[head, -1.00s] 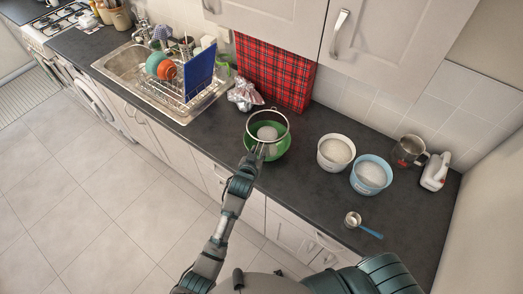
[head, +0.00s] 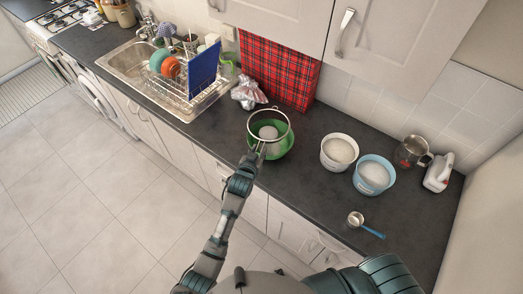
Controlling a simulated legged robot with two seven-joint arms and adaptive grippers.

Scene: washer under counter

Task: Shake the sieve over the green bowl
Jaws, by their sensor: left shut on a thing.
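The green bowl (head: 286,146) stands on the dark counter near its front edge. The sieve (head: 287,118), with a thin round rim and some white powder (head: 267,132) in it, is over the bowl and covers much of its opening. My left gripper (head: 258,150) is at the near side of the sieve, shut on it. The exact grip point is small and partly hidden by the gripper. My right gripper is not in view.
A white tub (head: 326,158) and a blue tub (head: 360,183) of white powder stand right of the bowl. A blue-handled scoop (head: 372,231) lies in front. A metal jug (head: 411,151) and white bottle (head: 438,172) are far right. Crumpled foil (head: 249,93) lies behind left.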

